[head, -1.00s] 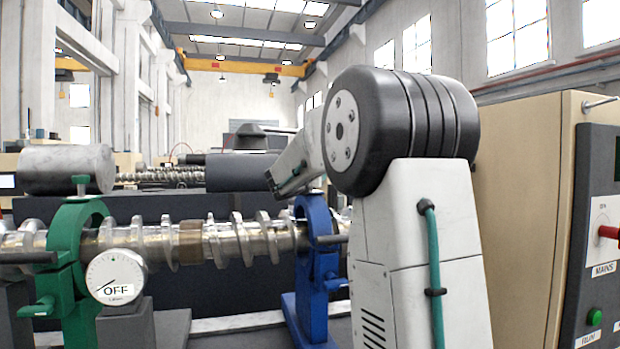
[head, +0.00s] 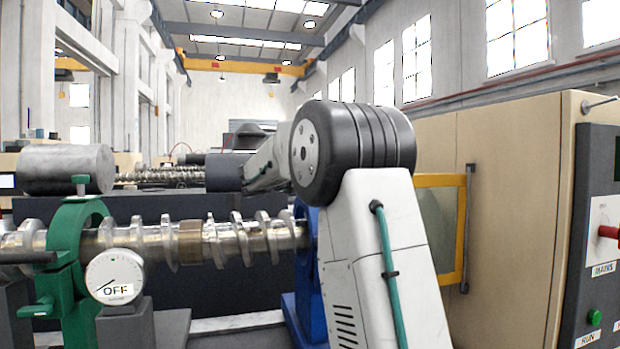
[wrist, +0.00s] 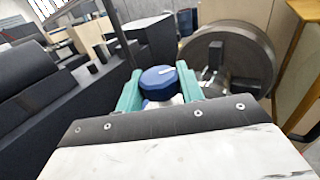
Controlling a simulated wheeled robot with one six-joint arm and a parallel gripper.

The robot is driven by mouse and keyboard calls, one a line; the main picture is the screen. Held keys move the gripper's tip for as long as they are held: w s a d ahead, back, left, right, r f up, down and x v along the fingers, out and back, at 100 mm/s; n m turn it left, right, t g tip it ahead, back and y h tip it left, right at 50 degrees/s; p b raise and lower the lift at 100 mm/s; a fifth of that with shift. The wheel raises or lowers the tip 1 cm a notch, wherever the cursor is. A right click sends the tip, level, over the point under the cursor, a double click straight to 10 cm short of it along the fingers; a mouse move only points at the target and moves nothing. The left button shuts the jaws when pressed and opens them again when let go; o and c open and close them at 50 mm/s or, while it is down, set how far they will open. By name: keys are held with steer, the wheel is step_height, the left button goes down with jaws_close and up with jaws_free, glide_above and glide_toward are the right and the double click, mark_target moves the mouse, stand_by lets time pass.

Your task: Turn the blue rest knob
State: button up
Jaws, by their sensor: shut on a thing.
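The blue knob (wrist: 160,76) is a round blue cap with a white mark on top, in the middle of the wrist view. My gripper (wrist: 160,90) has its teal fingers on either side of the knob and is shut on it. In the head view the blue rest (head: 309,270) stands around the screw shaft (head: 240,240), largely covered by my arm. The knob and my gripper's fingers are hidden there behind my arm.
A green rest (head: 75,245) holds the shaft at the left, with a white dial marked OFF (head: 114,277) beside it. A round chuck (wrist: 230,60) stands close to the right of the knob. A beige cabinet (head: 510,200) with red and green controls stands at the right.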

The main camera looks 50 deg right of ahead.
steer(key=o, duration=1)
steer(key=a, duration=0.8)
steer(key=shift+s, duration=0.1)
